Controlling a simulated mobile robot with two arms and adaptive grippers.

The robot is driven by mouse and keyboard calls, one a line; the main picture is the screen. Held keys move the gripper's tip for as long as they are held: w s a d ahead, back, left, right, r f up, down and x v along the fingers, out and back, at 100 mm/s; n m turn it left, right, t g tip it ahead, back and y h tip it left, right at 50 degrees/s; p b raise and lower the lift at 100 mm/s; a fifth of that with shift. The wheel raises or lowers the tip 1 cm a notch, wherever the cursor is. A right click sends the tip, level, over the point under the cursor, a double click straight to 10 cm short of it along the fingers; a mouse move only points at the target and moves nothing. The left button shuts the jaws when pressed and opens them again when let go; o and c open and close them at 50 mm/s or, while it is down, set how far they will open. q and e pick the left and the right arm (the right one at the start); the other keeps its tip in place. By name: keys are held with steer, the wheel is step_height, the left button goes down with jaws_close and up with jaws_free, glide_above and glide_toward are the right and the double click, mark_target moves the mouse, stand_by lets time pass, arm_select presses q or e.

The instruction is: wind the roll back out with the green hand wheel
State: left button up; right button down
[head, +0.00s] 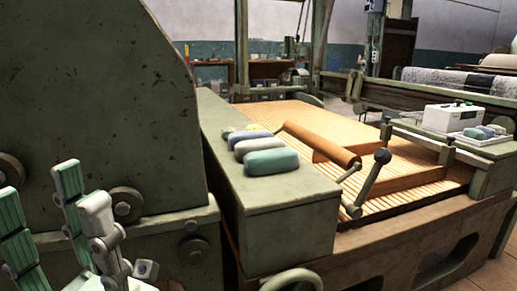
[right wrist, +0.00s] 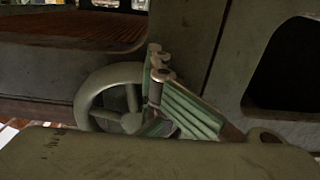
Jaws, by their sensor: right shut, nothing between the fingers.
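The green hand wheel (head: 291,281) shows only its upper rim at the bottom edge of the head view. In the right wrist view the wheel (right wrist: 84,98) stands left of my right gripper (right wrist: 160,118), with rim, hub and spokes partly covered. The right fingers are shut and empty, overlapping the wheel's right side; I cannot tell whether they touch it. The brown roll (head: 318,144) lies at a slant above the slatted lattice apron (head: 285,113). My left gripper (head: 75,215) is open and empty at the lower left, its fingers spread apart.
A large green machine housing (head: 105,100) fills the left. Several soft bundles (head: 271,162) lie on the green box top beside the apron. A ball-ended lever (head: 370,180) rises near the roll. A white box (head: 452,119) stands at the right.

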steer(key=d, duration=0.2)
steer(key=w+d, duration=0.1)
steer(key=shift+w+d+f, duration=0.1)
steer(key=shift+d+f, duration=0.1)
steer(key=shift+f, duration=0.1)
stand_by(0.3)
steer(key=c, duration=1.7)
jaws_free()
